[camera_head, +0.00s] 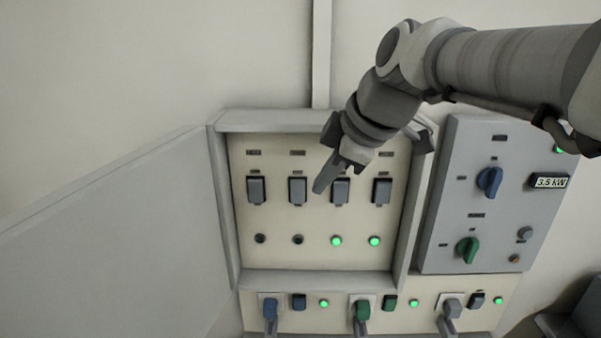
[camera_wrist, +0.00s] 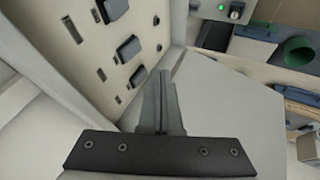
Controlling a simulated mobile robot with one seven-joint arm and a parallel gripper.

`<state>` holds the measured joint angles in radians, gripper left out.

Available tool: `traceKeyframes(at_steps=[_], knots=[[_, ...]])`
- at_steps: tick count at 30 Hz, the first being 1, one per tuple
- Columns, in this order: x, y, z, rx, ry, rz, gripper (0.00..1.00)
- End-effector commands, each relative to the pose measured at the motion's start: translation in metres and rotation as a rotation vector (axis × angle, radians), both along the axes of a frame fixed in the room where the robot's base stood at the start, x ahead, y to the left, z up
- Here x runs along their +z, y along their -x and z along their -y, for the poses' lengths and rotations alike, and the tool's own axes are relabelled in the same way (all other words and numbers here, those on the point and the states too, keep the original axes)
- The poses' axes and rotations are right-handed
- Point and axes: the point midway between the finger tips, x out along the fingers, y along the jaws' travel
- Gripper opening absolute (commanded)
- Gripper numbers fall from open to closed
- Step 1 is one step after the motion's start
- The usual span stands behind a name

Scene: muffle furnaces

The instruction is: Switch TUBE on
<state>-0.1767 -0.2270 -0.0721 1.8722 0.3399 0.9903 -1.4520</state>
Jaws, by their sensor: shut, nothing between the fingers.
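An open box holds a cream panel (camera_head: 317,262) with a row of several dark rocker switches. They are the far-left switch (camera_head: 256,190), second switch (camera_head: 298,190), third switch (camera_head: 341,190) and far-right switch (camera_head: 382,191). The labels above them are too small to read, so I cannot tell which is TUBE. Below, the two left lamps (camera_head: 260,238) are dark and the two right lamps (camera_head: 375,241) glow green. My gripper (camera_head: 319,188) is shut and empty, in front of the panel between the second and third switches. In the wrist view its fingers (camera_wrist: 163,74) point past the panel's switches (camera_wrist: 128,48); no contact is clear.
The box's open door (camera_head: 110,225) spreads left. A grey panel (camera_head: 455,235) on the right has a blue knob (camera_head: 489,181), a green knob (camera_head: 467,250) and a 3.5 kW display (camera_head: 549,182). A lower strip (camera_head: 405,318) carries plugs, small switches and green lamps.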

Motion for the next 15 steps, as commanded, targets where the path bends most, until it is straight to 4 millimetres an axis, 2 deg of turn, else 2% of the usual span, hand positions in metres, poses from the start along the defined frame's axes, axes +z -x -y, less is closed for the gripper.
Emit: traceKeyframes(at_steps=[10, 15], knots=[[-0.001, -0.001, 0.0, 0.0, 0.0, 0.0, 0.0], [-0.014, -0.008, -0.006, 0.001, 0.001, -0.003, 0.0]])
